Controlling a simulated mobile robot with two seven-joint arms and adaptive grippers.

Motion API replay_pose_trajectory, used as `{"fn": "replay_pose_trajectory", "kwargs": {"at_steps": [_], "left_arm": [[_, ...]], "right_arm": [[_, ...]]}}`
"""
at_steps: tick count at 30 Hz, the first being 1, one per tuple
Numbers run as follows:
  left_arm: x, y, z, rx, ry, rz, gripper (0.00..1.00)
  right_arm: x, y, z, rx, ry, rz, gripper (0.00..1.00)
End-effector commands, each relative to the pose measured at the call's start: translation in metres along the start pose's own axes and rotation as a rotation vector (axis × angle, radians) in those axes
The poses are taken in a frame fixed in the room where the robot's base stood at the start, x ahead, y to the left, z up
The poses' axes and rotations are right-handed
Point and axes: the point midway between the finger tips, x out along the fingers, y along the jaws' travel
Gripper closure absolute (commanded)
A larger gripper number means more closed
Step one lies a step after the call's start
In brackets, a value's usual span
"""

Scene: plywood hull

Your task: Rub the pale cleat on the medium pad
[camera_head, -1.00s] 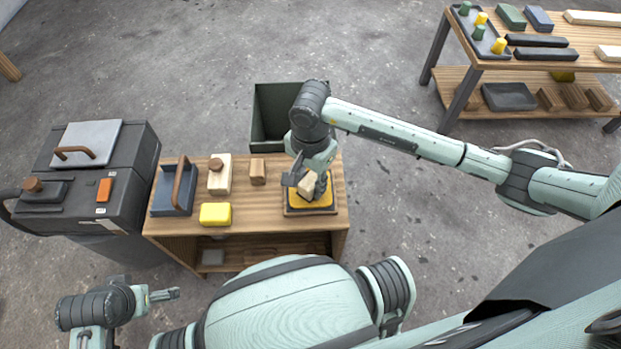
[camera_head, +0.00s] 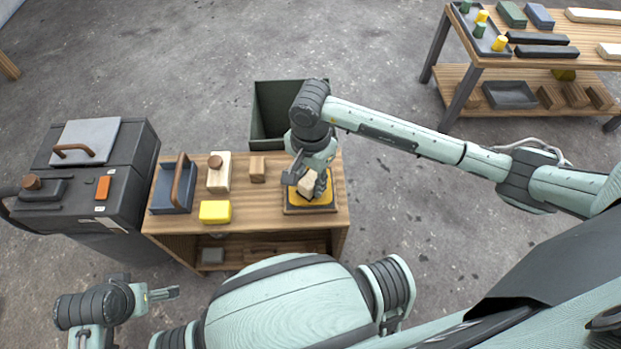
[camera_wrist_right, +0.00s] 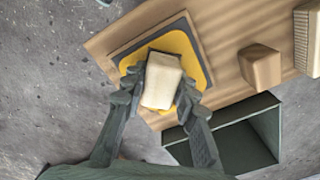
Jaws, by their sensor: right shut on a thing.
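The pale cleat (camera_head: 306,184) is a small cream block. My right gripper (camera_head: 309,182) is shut on it, and the wrist view shows the cleat (camera_wrist_right: 161,80) between the two fingers (camera_wrist_right: 160,103). The medium pad is yellow (camera_head: 318,205) on a dark-edged base at the right end of the wooden bench. In the wrist view the cleat lies over the yellow pad (camera_wrist_right: 184,42); whether it touches the pad I cannot tell for sure. My left gripper (camera_head: 170,293) is at the lower left, away from the bench, and its finger gap is unclear.
On the bench (camera_head: 260,217) are a brown block (camera_head: 257,169), a brush-like block with a knob (camera_head: 219,174), a yellow sponge (camera_head: 215,212) and a blue-grey tray with a handle (camera_head: 173,197). A dark open bin (camera_head: 264,117) stands behind. A grey machine (camera_head: 90,203) adjoins the left.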

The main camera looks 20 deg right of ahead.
Motion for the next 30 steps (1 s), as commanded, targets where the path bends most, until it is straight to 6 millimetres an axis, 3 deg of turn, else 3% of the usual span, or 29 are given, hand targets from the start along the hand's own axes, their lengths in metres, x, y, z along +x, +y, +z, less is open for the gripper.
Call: {"fn": "replay_pose_trajectory", "kwargs": {"at_steps": [17,30], "left_arm": [[0.005,0.001,0.001,-0.001,0.001,0.0,0.0],[0.006,0.001,0.001,-0.001,0.0,0.0,0.0]], "right_arm": [[0.005,0.001,-0.001,0.001,0.0,0.0,0.95],[0.006,0.014,-0.012,0.0,0.001,0.002,0.95]]}}
